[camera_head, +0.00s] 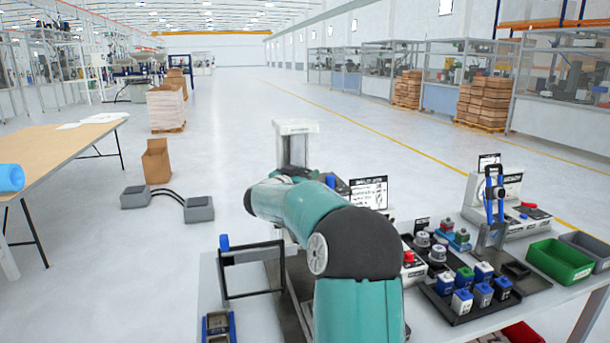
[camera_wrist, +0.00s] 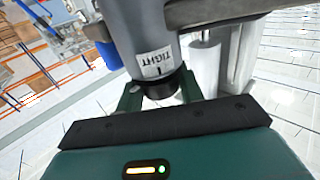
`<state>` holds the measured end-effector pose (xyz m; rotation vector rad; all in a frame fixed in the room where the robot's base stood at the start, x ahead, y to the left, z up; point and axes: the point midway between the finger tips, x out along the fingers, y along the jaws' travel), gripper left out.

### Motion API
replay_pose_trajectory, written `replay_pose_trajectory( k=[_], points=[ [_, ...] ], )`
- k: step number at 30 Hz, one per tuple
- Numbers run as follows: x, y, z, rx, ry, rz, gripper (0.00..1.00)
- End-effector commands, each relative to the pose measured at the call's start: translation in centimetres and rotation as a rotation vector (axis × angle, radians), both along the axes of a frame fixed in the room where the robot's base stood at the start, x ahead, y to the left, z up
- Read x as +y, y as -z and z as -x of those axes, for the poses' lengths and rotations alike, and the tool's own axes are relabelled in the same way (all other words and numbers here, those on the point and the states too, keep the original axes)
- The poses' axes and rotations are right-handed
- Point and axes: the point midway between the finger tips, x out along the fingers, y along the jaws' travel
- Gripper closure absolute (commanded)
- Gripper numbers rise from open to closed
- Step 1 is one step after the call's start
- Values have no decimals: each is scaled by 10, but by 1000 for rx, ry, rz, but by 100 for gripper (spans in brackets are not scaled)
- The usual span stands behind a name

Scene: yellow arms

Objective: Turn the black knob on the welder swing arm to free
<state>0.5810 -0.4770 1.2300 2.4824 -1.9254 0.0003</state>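In the wrist view the black knob (camera_wrist: 160,88) sits at the end of a grey cylindrical part of the welder swing arm (camera_wrist: 145,30). A white label (camera_wrist: 154,63) beside the knob reads TIGHT, upside down in this view, with a small dark mark by it. My gripper (camera_wrist: 160,96) has its two green fingers on either side of the knob. Whether both fingers press on the knob or leave a small gap is not clear. In the head view my teal arm reaches over the table and hides my gripper and the knob.
A white upright stand (camera_head: 296,145) rises behind my arm. A sign (camera_head: 369,193) stands right of it. A black tray (camera_head: 465,300) of small blocks, a green bin (camera_head: 559,262) and another machine (camera_head: 510,200) fill the table's right side. A black frame (camera_head: 252,272) stands left of my arm.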

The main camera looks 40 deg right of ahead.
Motion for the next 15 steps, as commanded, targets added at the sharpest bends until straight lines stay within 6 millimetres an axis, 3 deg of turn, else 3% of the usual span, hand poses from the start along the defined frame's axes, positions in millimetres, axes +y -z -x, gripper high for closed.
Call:
replay_pose_trajectory(
  k=[15],
  points=[
    [0, -1, 2, 1, -120, 2, 86]
  ],
)
